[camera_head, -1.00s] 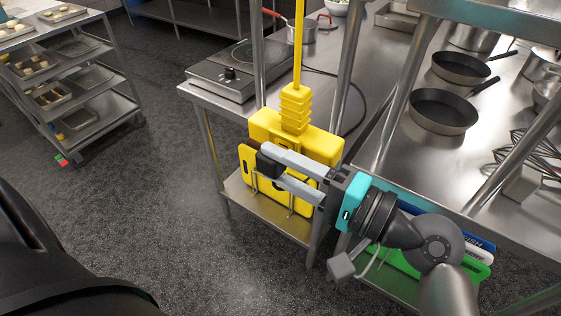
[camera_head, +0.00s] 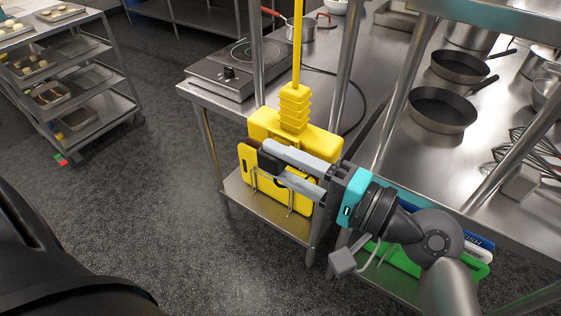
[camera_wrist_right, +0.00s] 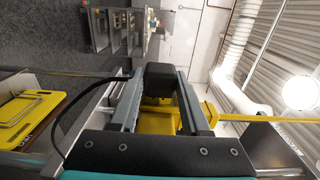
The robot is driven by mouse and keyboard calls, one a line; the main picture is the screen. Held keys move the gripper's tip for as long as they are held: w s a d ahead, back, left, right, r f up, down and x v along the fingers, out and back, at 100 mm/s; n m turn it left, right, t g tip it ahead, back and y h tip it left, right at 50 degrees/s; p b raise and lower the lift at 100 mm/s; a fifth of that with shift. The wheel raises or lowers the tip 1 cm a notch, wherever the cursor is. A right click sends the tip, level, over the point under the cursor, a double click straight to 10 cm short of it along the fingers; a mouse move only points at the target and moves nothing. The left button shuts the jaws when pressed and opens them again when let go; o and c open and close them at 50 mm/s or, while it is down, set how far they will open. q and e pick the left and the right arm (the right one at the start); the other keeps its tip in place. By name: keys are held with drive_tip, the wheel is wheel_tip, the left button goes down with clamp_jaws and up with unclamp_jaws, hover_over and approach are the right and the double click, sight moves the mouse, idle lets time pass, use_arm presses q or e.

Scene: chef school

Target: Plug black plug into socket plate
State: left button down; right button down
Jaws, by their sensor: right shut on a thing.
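My right gripper (camera_head: 283,168) is shut on the black plug (camera_head: 268,161). The plug also shows in the right wrist view as a dark block between the fingertips (camera_wrist_right: 160,74). The plug is held close in front of the yellow socket box (camera_head: 318,144), which hangs from a yellow cord beside the shelf. In the head view the gripper hides part of the box's front, and I cannot tell whether the plug touches it. The socket face is not clearly visible. My left gripper is not in view.
Yellow cutting boards (camera_head: 290,193) stand in a wire rack on the lower shelf. A steel table with an induction cooktop (camera_head: 226,72) and pans (camera_head: 442,110) stands behind. Steel posts rise close to the gripper. A tray trolley (camera_head: 104,110) stands left; the floor between is clear.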

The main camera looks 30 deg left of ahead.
drive_tip(key=shift+w, duration=0.5)
drive_tip(key=shift+c, duration=1.5)
unclamp_jaws()
drive_tip(key=s+d+b, duration=0.1)
drive_tip(key=d+b, duration=0.1)
drive_tip(key=d, duration=1.3)
drive_tip(key=shift+d, duration=0.15)
